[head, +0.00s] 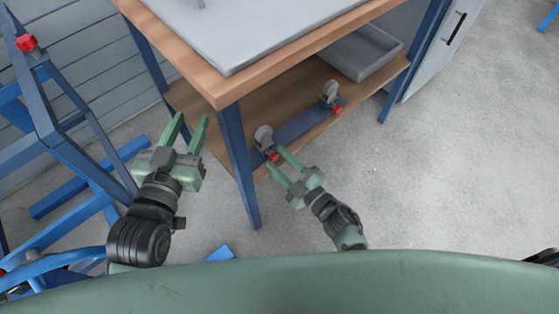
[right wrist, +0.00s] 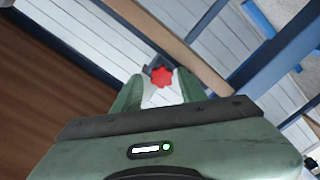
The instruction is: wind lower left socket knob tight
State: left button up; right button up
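The lower left socket (head: 263,136) is a grey fitting on a blue rail on the low wooden shelf, near the table's front leg. Its red knob (head: 273,156) faces my right gripper (head: 274,158). In the right wrist view the star-shaped red knob (right wrist: 161,76) shows between the two green fingers (right wrist: 160,86), with gaps on both sides. The right gripper is open; I cannot tell whether the fingertips reach around the knob or stop just short. My left gripper (head: 189,121) is open and empty, left of the table leg.
A second grey socket (head: 329,91) with a red knob (head: 338,110) sits on the rail (head: 298,126) to the right. A grey tray (head: 362,55) stands further along the shelf. The blue table leg (head: 237,165) stands between my grippers. A blue frame (head: 75,150) stands at left.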

jog(key=shift+s+a+f, duration=0.15)
jog(key=shift+f, duration=0.05)
dwell(0.4)
